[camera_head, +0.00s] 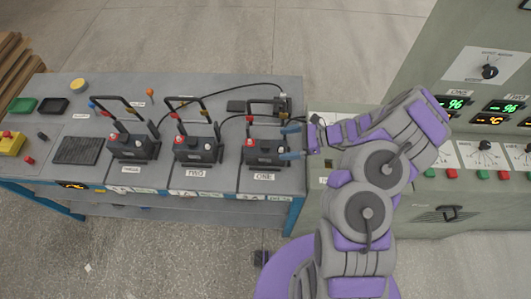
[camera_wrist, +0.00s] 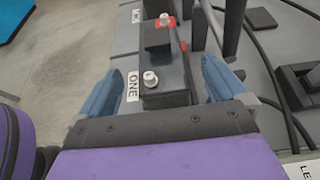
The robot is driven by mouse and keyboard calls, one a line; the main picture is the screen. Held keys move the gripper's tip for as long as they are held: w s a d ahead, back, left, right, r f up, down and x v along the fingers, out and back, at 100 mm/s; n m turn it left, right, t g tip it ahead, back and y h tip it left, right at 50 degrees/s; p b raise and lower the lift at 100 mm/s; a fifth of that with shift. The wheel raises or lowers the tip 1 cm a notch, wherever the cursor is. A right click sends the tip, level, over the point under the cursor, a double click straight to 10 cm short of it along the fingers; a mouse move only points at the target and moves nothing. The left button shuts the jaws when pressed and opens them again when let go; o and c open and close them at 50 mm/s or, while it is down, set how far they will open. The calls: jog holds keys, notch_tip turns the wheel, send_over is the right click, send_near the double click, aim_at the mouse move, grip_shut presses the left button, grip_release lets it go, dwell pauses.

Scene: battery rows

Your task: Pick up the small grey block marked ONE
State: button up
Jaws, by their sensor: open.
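The small grey block marked ONE (camera_head: 264,151) stands on the bench at the right of a row of similar blocks, with its ONE label (camera_head: 264,176) on the bench in front of it. In the wrist view the block (camera_wrist: 163,70) is dark grey with pale round terminals, one on a red base. My gripper (camera_head: 293,141) is at the block's right end. In the wrist view my gripper (camera_wrist: 160,85) is open, its blue fingers on either side of the block's near end. Whether the fingers touch it I cannot tell.
Block TWO (camera_head: 198,148) and a third block (camera_head: 132,147) stand to the left, each with a raised black handle. Black cables (camera_head: 228,90) run behind them. A grey-green control panel (camera_head: 480,120) with displays and knobs rises at the right.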

aim_at(269, 146)
jog(key=shift+b+x, duration=0.55)
jog(key=shift+x, duration=3)
jog(key=shift+d, duration=0.1)
grip_shut()
jog(key=shift+w, duration=0.1)
